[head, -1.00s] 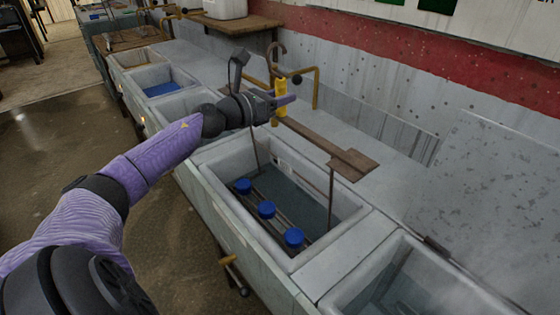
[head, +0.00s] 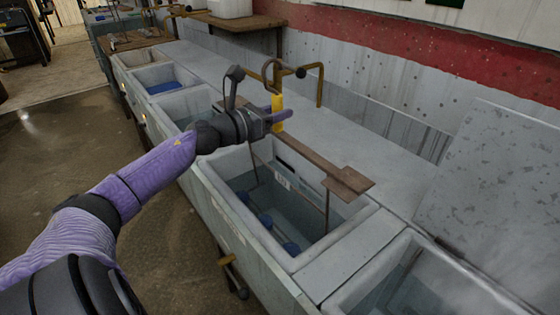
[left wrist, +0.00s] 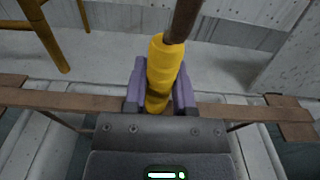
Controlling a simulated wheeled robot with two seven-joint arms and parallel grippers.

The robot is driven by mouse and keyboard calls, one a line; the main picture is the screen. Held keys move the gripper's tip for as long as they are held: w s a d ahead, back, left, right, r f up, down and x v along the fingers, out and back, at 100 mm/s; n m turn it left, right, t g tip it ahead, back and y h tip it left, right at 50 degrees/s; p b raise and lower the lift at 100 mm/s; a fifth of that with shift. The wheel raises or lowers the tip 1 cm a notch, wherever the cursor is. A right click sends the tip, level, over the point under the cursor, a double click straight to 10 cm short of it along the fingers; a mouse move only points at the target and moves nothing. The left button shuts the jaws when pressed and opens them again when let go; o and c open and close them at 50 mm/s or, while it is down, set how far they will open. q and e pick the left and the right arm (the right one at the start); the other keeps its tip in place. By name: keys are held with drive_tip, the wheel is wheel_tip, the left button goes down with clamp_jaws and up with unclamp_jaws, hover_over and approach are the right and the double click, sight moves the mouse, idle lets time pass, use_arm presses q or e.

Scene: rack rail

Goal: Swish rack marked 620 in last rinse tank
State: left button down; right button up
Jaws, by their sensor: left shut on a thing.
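The rack hangs from a flat brown crossbar (head: 345,180) with thin rods running down into a light-walled tank (head: 215,183). Its blue-topped pieces (head: 266,221) look dim beneath the dark liquid. A small white tag (head: 283,183) hangs under the bar; I cannot read its number. My left gripper (head: 279,117) is shut on the yellow sleeve (head: 278,100) of the rack's hooked handle, above the tank's far side. In the left wrist view, the purple fingers (left wrist: 160,92) clasp the yellow sleeve (left wrist: 163,65) from both sides. My right gripper is not in view.
A yellow-brown rail (head: 320,85) stands behind the handle. Another tank (head: 395,285) lies at the near right, beside a speckled raised panel (head: 490,180). More tanks (head: 165,82) line up toward the back left. The grey ledge (head: 340,135) behind is mostly clear.

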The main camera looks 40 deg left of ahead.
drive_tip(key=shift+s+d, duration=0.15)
use_arm(q)
drive_tip(key=shift+w+d+b, duration=0.2)
drive_tip(key=shift+w+b, duration=0.75)
drive_tip(key=shift+w, duration=0.65)
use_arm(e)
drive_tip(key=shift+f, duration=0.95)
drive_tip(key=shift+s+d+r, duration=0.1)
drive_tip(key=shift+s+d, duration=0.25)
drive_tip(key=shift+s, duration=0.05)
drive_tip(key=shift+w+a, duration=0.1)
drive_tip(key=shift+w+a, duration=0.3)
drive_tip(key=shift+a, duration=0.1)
